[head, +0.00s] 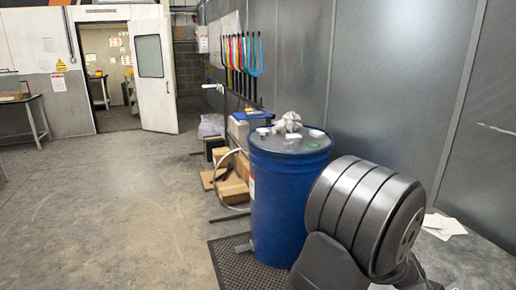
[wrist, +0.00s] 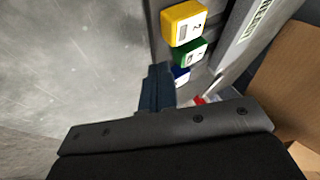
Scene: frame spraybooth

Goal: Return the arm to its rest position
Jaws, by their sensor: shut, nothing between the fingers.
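My gripper (wrist: 157,88) shows in the wrist view as dark fingers close together beyond a wide black plate. The fingers are shut with nothing between them. The head view shows only a thick dark joint of my arm at the lower right, beside a blue drum; my gripper is out of that picture.
In the wrist view, a yellow block (wrist: 183,22), a green block (wrist: 190,52) and a partly hidden blue block (wrist: 181,76) lie near the fingers. Cardboard (wrist: 285,85) is at right. In the head view, the blue drum (head: 285,200) stands beside my arm; open floor (head: 140,210) lies left.

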